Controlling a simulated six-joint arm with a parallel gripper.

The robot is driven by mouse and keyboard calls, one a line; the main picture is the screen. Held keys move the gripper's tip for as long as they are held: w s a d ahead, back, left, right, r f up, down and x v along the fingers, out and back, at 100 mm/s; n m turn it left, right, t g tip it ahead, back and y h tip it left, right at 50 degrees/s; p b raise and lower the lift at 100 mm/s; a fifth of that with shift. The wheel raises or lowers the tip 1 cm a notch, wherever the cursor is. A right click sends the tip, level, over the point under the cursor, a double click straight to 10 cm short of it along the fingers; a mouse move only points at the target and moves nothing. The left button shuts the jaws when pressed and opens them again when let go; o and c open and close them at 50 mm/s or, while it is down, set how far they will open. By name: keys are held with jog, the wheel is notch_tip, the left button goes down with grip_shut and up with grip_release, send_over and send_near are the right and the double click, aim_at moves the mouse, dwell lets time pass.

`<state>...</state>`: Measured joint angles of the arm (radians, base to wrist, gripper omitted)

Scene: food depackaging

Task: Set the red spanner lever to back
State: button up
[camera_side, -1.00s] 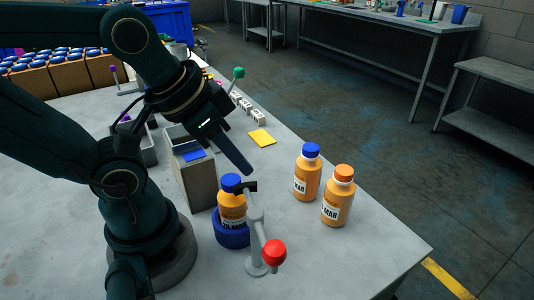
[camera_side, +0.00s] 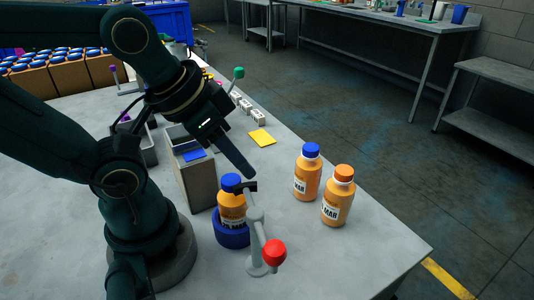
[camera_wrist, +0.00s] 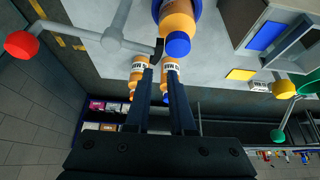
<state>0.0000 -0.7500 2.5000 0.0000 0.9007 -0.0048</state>
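The red spanner lever has a red ball knob (camera_side: 274,252) on a grey post (camera_side: 257,230), with a dark spanner head (camera_side: 240,187) at the neck of a bottle. That orange bottle (camera_side: 232,206) has a blue cap and stands upright in a blue ring holder (camera_side: 231,238). In the wrist view the red knob (camera_wrist: 21,44) is at the upper left, joined to the grey lever (camera_wrist: 112,40). My gripper (camera_side: 250,174) is above and just behind the spanner head, apart from the knob. Its two fingers (camera_wrist: 161,74) are apart with nothing held between them.
Two loose orange bottles stand to the right, one with a blue cap (camera_side: 307,172) and one with an orange cap (camera_side: 338,196). A grey box (camera_side: 196,182) stands left of the held bottle. A green-knobbed lever (camera_side: 238,73) and a yellow square (camera_side: 262,138) lie farther back. The front right tabletop is clear.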

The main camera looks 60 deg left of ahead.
aim_at(270, 264)
jog(key=o, duration=0.5)
jog(key=shift+s+d+f, duration=0.15)
jog(key=shift+s, duration=0.2)
jog(key=s+d+r+n+g+h, duration=0.1)
jog(key=s+d+n+g+h, duration=0.15)
jog(key=d+g, duration=0.3)
jog(key=s+d+r+n+g+h, duration=0.1)
jog(key=d+n+g+h, duration=0.35)
jog(key=g, duration=0.25)
jog(key=w+d+f+n+g+h, duration=0.1)
jog(key=g, duration=0.1)
jog(key=w+d+f+n+g+h, duration=0.1)
jog(key=g+h, duration=0.1)
jog(key=w+d+f+n+g+h, duration=0.1)
jog(key=g, duration=0.1)
jog(key=shift+f+g+h, duration=0.25)
jog(key=shift+g+h, duration=0.1)
jog(key=shift+h, duration=0.05)
jog(key=shift+d, duration=0.15)
jog(key=shift+x, duration=2.5)
